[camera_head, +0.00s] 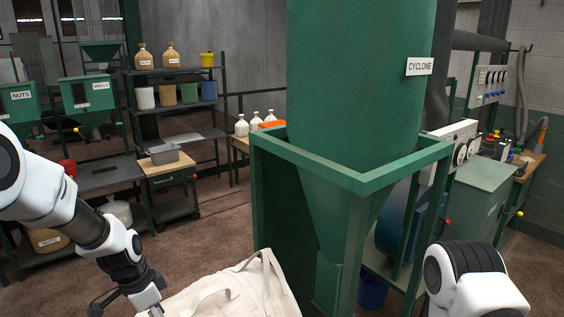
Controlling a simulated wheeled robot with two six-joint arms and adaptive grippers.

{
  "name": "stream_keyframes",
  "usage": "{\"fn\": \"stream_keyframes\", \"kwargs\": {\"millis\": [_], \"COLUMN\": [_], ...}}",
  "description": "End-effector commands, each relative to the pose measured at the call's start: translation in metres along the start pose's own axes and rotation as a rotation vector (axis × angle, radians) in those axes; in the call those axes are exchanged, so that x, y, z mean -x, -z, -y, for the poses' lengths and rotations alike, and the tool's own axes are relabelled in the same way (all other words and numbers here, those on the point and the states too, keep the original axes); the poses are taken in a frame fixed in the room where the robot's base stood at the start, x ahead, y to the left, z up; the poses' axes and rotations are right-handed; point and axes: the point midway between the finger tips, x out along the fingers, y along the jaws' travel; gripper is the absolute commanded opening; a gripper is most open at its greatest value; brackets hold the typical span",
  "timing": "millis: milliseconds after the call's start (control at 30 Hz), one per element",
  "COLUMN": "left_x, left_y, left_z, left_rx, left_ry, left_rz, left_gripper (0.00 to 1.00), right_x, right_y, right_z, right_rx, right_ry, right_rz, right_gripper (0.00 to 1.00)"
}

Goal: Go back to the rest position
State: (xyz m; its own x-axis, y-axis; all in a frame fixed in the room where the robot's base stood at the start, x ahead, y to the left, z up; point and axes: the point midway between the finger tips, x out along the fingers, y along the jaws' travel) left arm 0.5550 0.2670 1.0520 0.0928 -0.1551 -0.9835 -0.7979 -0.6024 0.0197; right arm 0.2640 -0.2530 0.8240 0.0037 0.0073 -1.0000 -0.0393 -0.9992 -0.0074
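A cream bulk bag (232,290) with loop straps shows at the bottom centre, its lower part cut off by the picture edge. My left arm comes in from the left, and its gripper (140,299) is at the bottom edge, just left of the bag. Its fingertips are not clearly visible, so I cannot tell whether it is open or touches the bag. Only a white and black link of my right arm shows at the lower right. The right gripper is out of view.
A green cyclone hopper (350,80) in a green frame (362,180) stands close ahead. Shelves with jars and buckets (188,93) and a small table with a grey tray (166,155) are at the left. A green cabinet (480,195) is at the right. Brown floor is clear between.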

Motion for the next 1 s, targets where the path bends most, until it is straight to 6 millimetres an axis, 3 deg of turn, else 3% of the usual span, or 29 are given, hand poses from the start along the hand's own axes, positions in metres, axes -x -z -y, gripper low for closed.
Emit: {"fn": "stream_keyframes", "kwargs": {"millis": [33, 267, 467, 567, 667, 800, 900, 1000], "left_x": [-0.016, -0.071, -0.128, -0.163, -0.204, -0.249, -0.254, -0.246], "left_y": [-0.006, -0.033, -0.073, -0.103, -0.144, -0.213, -0.238, -0.229], "left_z": [-0.004, -0.031, -0.078, -0.111, -0.156, -0.235, -0.267, -0.258], "left_rx": [0.002, 0.008, 0.01, 0.027, 0.089, 0.291, 0.52, 0.738], "left_ry": [-0.02, -0.11, -0.223, -0.27, -0.302, -0.261, -0.133, 0.001], "left_rz": [0.017, 0.095, 0.193, 0.252, 0.326, 0.426, 0.402, 0.282], "left_gripper": [0.56, 0.56, 0.56, 0.56, 0.56, 0.56, 0.56, 0.56], "right_x": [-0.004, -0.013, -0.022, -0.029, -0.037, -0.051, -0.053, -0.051], "right_y": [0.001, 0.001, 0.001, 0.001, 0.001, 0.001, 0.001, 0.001], "right_z": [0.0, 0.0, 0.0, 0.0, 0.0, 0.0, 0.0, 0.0], "right_rx": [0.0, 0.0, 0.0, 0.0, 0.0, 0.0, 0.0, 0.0], "right_ry": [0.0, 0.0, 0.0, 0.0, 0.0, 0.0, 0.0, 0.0], "right_rz": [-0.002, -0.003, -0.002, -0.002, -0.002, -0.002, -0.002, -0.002], "right_gripper": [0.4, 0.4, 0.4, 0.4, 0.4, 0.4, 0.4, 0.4]}}
